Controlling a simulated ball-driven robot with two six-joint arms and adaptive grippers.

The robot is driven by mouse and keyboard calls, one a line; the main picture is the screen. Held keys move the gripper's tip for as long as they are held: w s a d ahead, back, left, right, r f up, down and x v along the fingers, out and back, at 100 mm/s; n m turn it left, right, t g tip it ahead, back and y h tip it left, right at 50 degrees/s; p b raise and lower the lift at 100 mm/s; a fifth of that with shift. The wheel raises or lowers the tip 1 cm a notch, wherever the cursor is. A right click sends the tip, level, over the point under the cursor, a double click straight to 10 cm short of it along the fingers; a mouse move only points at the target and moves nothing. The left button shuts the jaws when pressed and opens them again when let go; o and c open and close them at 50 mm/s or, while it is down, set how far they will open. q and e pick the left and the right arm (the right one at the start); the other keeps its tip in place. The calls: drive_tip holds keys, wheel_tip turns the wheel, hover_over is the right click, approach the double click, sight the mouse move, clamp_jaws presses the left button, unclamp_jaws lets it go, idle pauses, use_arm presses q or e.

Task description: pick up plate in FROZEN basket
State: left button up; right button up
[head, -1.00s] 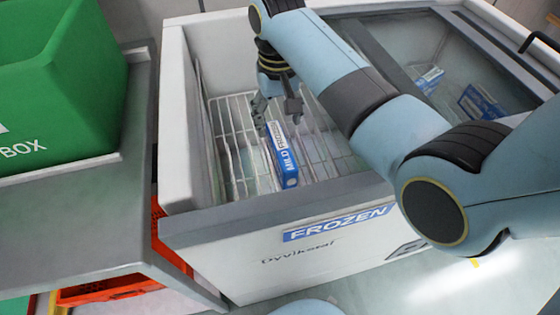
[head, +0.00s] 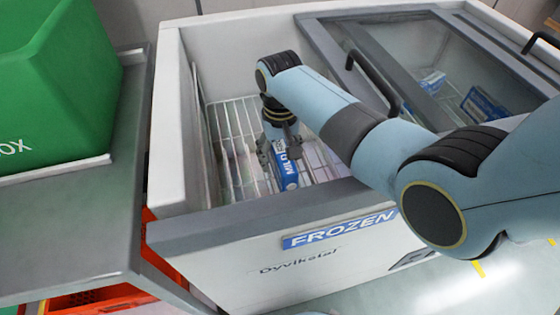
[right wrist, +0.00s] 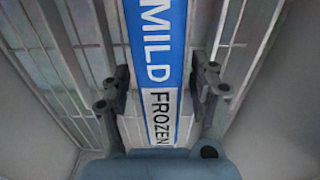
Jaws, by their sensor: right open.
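A blue and white box (head: 288,184) marked MILD stands in the open freezer chest marked FROZEN (head: 340,228). In the right wrist view the box (right wrist: 158,45) runs lengthwise between the two fingers and also reads FROZEN. No plate shows clearly. My right gripper (head: 281,156) is down inside the chest, right over the box. In the right wrist view the gripper (right wrist: 159,98) is open, with one finger on each side of the box and gaps beside it. My left gripper is not in view.
White wire racks (head: 232,125) line the chest. The chest's front rim (head: 250,212) and left wall (head: 175,110) stand close around the arm. A sliding glass lid with a black handle (head: 372,80) covers the right part. A green box (head: 60,90) sits on a grey table at left.

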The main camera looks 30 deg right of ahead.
clamp_jaws()
idle(0.3)
